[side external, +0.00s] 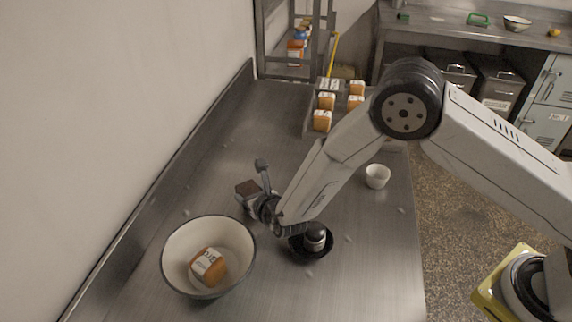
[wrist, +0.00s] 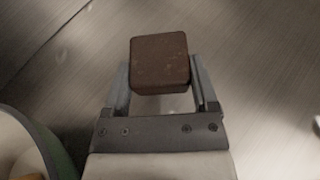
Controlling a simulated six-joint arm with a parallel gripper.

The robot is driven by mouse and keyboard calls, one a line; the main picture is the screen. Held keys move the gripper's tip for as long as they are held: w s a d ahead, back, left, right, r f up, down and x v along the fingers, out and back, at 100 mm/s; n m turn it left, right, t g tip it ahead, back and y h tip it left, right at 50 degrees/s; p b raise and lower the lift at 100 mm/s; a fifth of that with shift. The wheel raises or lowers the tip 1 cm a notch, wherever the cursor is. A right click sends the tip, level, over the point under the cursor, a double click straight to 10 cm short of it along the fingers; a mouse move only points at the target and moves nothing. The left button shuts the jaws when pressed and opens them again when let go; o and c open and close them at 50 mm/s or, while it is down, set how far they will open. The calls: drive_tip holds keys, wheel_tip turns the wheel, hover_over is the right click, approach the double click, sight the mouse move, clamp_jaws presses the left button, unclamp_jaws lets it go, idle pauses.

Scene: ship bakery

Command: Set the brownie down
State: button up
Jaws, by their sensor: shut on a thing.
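The brownie (wrist: 160,62) is a dark brown square block held between the two fingers of my gripper (wrist: 161,88) in the wrist view. In the side view the brownie (side external: 247,188) shows at the tip of my gripper (side external: 254,197), behind the large bowl. My gripper is shut on it. The steel counter (side external: 215,150) lies beneath; I cannot tell whether the brownie touches it or hangs just above.
A large white bowl (side external: 180,250) holding an orange labelled item (side external: 208,266) stands in front. A dark dish (side external: 297,250) with a small jar sits beside my wrist. A white cup (side external: 377,176) stands right. Several orange packages (side external: 322,120) stand farther back. Counter behind the brownie is clear.

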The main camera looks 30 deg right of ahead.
drive_tip(key=shift+f, duration=1.1)
drive_tip(key=shift+f, duration=0.1)
drive_tip(key=o, duration=1.1)
drive_tip(key=shift+s+r, duration=0.35)
drive_tip(key=shift+s, duration=0.25)
drive_tip(key=shift+v, duration=5.4)
drive_tip(key=shift+r, duration=0.15)
